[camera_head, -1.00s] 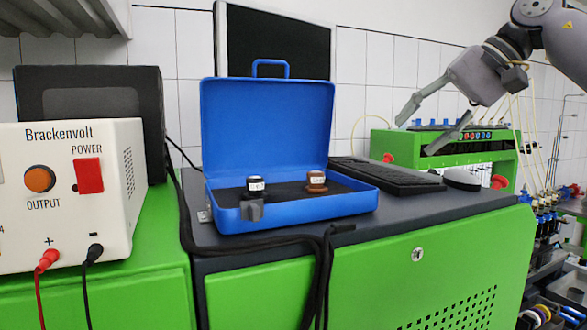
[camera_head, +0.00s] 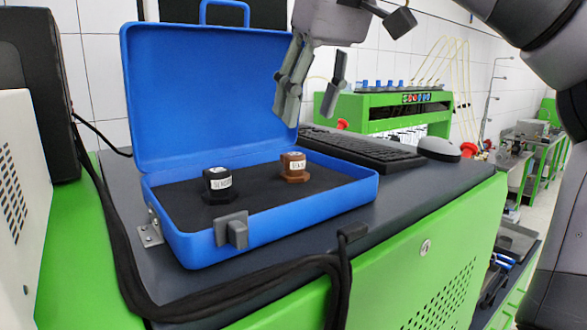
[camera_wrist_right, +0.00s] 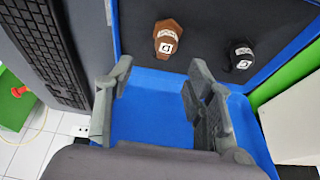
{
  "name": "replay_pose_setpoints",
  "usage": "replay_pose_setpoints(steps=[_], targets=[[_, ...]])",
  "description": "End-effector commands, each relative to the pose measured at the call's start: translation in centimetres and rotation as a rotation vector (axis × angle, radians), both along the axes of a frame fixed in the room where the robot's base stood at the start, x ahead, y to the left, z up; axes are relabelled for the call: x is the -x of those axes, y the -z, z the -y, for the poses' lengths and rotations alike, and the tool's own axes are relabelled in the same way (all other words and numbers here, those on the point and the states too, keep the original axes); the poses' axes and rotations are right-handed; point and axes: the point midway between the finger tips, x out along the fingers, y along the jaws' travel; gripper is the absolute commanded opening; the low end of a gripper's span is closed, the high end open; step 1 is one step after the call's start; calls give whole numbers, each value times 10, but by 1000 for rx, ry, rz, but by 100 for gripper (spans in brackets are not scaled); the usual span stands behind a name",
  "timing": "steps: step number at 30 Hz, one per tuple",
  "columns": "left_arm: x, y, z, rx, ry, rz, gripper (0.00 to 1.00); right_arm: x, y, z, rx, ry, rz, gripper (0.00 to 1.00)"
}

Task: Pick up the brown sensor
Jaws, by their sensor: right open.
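The brown sensor (camera_head: 293,167) stands upright on the dark floor of the open blue case (camera_head: 262,238), at the right of the two sensors. A black sensor (camera_head: 218,184) stands to its left in the same case. My right gripper (camera_head: 312,105) is open and empty, above and behind the brown sensor, near the right edge of the raised lid. In the right wrist view the open fingers (camera_wrist_right: 158,100) lie over the blue lid, and the brown sensor (camera_wrist_right: 168,40) shows beyond them, apart from both. My left gripper is not in view.
A black keyboard (camera_head: 365,149) and a mouse (camera_head: 438,148) lie right of the case. A green rig (camera_head: 385,115) with tubes stands behind. A thick black cable runs along the front of the bench. The case lid (camera_head: 205,90) stands open at the back.

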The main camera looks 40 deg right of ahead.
Motion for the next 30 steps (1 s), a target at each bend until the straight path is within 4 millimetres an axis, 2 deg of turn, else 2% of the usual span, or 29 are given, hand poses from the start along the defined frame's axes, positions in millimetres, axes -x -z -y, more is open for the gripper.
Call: replay_pose_setpoints(steps=[3,6,9,13,16,21,29,30], targets=[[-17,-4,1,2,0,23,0,-7,17,1,-1,0,-2,49],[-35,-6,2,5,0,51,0,-11,26,2,-1,0,0,49],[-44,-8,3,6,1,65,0,-12,30,1,-2,0,-1,49],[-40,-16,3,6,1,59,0,-19,41,0,-1,-2,-3,49],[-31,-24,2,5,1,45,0,-26,55,-2,-2,-3,-4,49],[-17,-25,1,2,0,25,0,-33,73,-1,-1,1,-1,49],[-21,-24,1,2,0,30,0,-34,77,-1,-2,1,1,49],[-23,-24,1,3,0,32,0,-34,77,-1,-2,1,1,46]])
